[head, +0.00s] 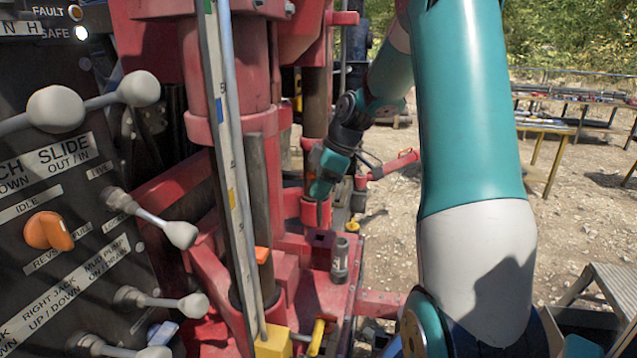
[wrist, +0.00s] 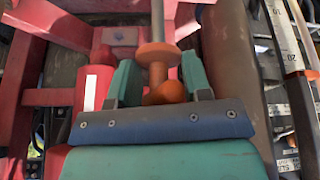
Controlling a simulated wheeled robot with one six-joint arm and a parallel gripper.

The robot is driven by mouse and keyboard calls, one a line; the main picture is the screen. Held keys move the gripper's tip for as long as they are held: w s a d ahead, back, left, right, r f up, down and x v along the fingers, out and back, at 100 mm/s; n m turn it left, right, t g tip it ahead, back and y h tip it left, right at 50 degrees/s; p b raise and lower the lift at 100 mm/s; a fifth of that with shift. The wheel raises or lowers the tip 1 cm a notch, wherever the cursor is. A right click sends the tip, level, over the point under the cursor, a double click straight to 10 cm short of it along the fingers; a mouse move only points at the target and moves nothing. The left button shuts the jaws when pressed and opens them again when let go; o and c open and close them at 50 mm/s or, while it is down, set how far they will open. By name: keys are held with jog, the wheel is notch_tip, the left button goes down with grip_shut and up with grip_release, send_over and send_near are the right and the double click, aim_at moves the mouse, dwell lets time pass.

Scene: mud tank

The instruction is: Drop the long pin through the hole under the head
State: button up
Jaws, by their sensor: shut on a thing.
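My gripper (head: 322,185) points down beside the red drill mast, in front of a red cylindrical fitting. In the wrist view its two green fingers (wrist: 160,84) are closed around the orange handle of the long pin (wrist: 158,52). The pin has a round orange collar and a grey shaft that runs away from the fingers. In the head view the pin is mostly hidden or too small to make out. A red block with a dark bluish spot (wrist: 122,37), perhaps a hole, lies left of the shaft in the wrist view. I cannot tell whether the pin is in any hole.
A control panel (head: 60,200) with levers and an orange knob fills the left. A grey cylindrical part (head: 340,260) stands on the red base below my gripper. A red-handled part (head: 395,165) is right of it.

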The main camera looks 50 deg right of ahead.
aim_at(320, 224)
jog(key=shift+f+b, duration=4.15)
jog(key=shift+f, duration=1.25)
jog(key=shift+s+f+b, duration=0.1)
jog(key=shift+f+b, duration=0.45)
jog(key=shift+f, duration=0.05)
jog(key=o, duration=1.1)
jog(key=shift+f, duration=0.1)
jog(key=shift+c, duration=0.2)
jog(key=shift+a, duration=0.1)
jog(key=shift+s+f, duration=0.1)
jog(key=shift+r, duration=0.45)
jog(key=v, duration=1.7)
jog(key=shift+r, duration=0.25)
